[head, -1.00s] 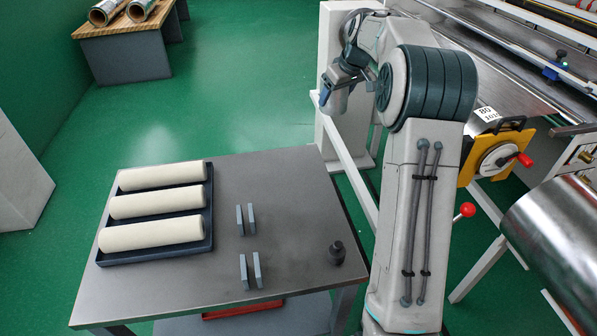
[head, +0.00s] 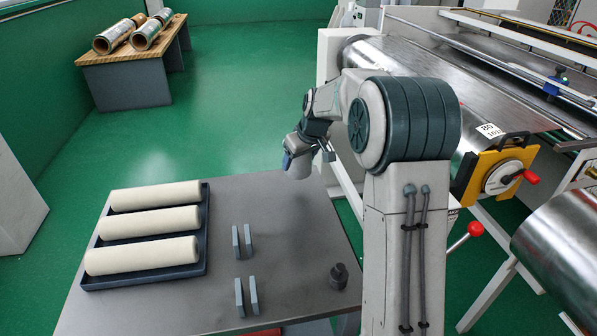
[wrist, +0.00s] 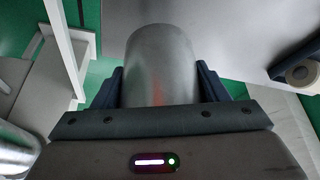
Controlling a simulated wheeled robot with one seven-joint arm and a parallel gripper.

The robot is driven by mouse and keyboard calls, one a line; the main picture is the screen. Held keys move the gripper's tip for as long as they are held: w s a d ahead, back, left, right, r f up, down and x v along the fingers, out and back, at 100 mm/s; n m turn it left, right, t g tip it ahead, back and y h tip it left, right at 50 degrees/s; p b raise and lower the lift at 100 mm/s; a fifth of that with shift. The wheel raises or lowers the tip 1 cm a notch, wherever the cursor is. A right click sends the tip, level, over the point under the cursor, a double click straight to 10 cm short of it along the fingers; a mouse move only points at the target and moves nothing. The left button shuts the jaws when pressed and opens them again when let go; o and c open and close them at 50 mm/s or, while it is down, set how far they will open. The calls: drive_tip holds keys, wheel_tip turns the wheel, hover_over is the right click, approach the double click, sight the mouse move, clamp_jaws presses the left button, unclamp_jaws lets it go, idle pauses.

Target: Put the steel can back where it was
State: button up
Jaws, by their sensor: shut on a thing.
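The steel can (wrist: 160,65) is a plain grey metal cylinder. In the wrist view it sits between the two dark blue fingers of my gripper (wrist: 160,88), which is shut on it. In the head view my gripper (head: 292,160) is at the far right edge of the grey table (head: 240,195). The can (head: 301,168) shows partly there, behind a finger and pointing down. I cannot tell whether its lower end touches the table; it seems to be above it.
A dark tray (head: 203,265) with three cream rolls lies on the table's left. Two pairs of upright blue-grey plates (head: 242,241) (head: 246,296) stand mid-table. A dark knobbed weight (head: 339,276) is at front right. A machine with a steel roller (head: 400,70) stands right. The table's far middle is clear.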

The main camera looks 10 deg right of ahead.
sight(299, 171)
drive_tip(key=shift+s+a+f, duration=0.1)
drive_tip(key=shift+a+f, duration=0.1)
drive_tip(key=shift+f, duration=1.9)
drive_tip(key=shift+f, duration=0.2)
drive_tip(key=o, duration=1.3)
